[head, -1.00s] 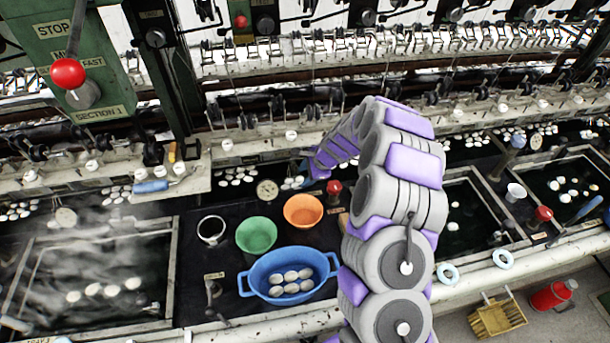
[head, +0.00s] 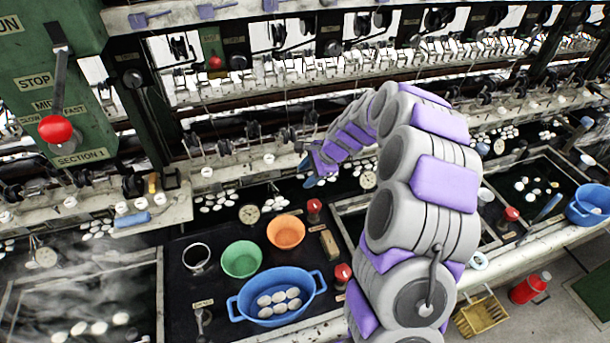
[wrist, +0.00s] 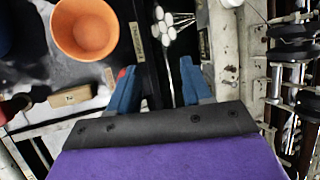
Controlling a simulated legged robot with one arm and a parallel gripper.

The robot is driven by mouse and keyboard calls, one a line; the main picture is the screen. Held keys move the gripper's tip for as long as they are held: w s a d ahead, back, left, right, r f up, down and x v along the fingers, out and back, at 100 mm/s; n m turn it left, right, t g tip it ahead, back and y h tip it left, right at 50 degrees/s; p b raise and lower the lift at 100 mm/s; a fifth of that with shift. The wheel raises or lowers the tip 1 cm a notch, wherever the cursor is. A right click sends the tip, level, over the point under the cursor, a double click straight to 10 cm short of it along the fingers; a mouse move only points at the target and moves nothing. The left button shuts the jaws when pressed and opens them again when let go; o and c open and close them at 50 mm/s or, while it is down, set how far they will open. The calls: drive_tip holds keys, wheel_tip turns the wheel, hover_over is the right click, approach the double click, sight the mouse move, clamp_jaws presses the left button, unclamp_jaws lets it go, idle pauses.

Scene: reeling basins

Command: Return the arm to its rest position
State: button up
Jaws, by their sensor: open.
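My arm, in grey and purple segments, rises from the lower right of the head view and bends toward the upper left. My gripper (head: 306,172) is at its far end, small in the head view, in front of the machine's front ledge. In the wrist view its two blue fingers (wrist: 158,90) stand apart with nothing held between them. An orange bowl (head: 286,231) is below and nearer than the gripper; it also shows in the wrist view (wrist: 84,28).
A green bowl (head: 241,259) and a blue basin (head: 240,308) of pale cocoons stand on the dark counter. A red-knobbed lever (head: 55,129) is at left. The reeling machine's ledge (head: 250,165) runs behind. A yellow scoop (head: 480,316) and red container (head: 529,288) lie at lower right.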

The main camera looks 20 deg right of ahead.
drive_tip(key=shift+d, duration=0.4)
drive_tip(key=s+a+r+n+g, duration=0.1)
drive_tip(key=s+a+r+n, duration=0.35)
drive_tip(key=s, duration=0.35)
drive_tip(key=s+a+r+n+g, duration=0.2)
drive_tip(key=s+a+r+n, duration=0.3)
drive_tip(key=s, duration=0.4)
drive_tip(key=s+d+r+n+g+h, duration=0.1)
drive_tip(key=s+n, duration=0.3)
drive_tip(key=s, duration=0.9)
drive_tip(key=s+r+n+g+h, duration=0.1)
drive_tip(key=s+n+h, duration=0.2)
drive_tip(key=s, duration=1)
drive_tip(key=shift+s+d+r+n+g+h, duration=0.3)
drive_tip(key=shift+d+r+n, duration=0.05)
drive_tip(key=shift+d+n, duration=0.1)
drive_tip(key=shift+c, duration=0.4)
